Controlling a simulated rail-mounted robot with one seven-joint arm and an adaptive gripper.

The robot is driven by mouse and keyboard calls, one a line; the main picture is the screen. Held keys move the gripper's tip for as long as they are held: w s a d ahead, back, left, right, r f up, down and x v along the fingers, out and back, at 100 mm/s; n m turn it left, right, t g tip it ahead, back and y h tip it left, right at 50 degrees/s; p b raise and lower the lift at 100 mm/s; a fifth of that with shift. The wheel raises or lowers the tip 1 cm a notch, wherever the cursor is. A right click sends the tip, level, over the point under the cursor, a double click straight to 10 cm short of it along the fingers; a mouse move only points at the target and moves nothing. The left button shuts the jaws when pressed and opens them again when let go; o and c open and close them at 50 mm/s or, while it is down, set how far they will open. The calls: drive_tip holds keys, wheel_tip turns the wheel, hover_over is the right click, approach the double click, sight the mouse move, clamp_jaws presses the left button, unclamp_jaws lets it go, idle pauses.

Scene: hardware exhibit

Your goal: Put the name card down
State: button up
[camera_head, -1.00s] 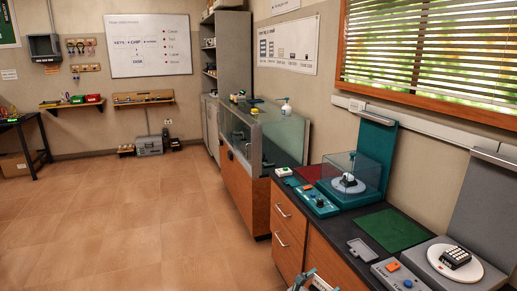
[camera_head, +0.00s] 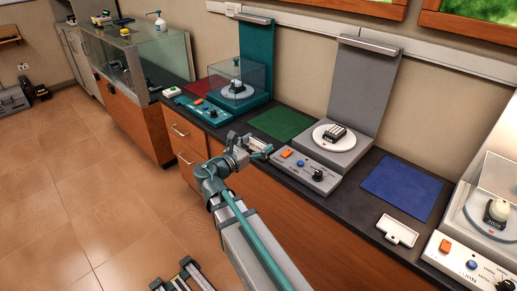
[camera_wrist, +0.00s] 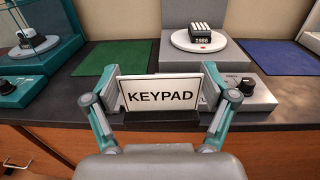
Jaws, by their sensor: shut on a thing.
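The name card (camera_wrist: 160,95) is white with a dark border and reads "KEYPAD". It stands upright between the fingers of my gripper (camera_wrist: 161,88), which is shut on it by its left and right edges. A dark base shows along its lower edge. In the head view my gripper (camera_head: 256,149) is over the front edge of the dark counter (camera_head: 345,205), in front of the green mat (camera_head: 281,124); the card is hard to make out there. I cannot tell whether the card touches the counter.
A grey station with a keypad (camera_head: 338,131) on a white disc stands right of my gripper, its control box (camera_head: 307,171) close by. A blue mat (camera_head: 403,186) and white plate (camera_head: 397,230) lie farther right. A teal station with a clear cover (camera_head: 240,75) stands left.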

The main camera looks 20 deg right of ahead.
drive_tip(key=w+d+r, duration=0.1)
drive_tip(key=r, duration=0.1)
drive_tip(key=w+d+r, duration=0.1)
drive_tip(key=d+r, duration=0.1)
drive_tip(key=shift+w+d, duration=0.1)
drive_tip(key=shift+d, duration=0.1)
drive_tip(key=shift+f, duration=0.1)
drive_tip(key=w+d+f, duration=0.1)
drive_tip(key=w+f, duration=0.2)
drive_tip(key=w, duration=0.1)
drive_tip(key=w+d+f+p, duration=0.1)
drive_tip(key=w+d+f, duration=0.1)
drive_tip(key=w+f, duration=0.1)
drive_tip(key=w+d+f, duration=0.1)
drive_tip(key=w+f, duration=0.2)
drive_tip(key=w, duration=0.3)
drive_tip(key=shift+d+f, duration=0.2)
drive_tip(key=shift+w+f+p, duration=0.2)
drive_tip(key=shift+f+p, duration=0.15)
drive_tip(key=shift+f, duration=0.5)
drive_tip(key=shift+f+p, duration=0.35)
drive_tip(key=shift+f, duration=0.4)
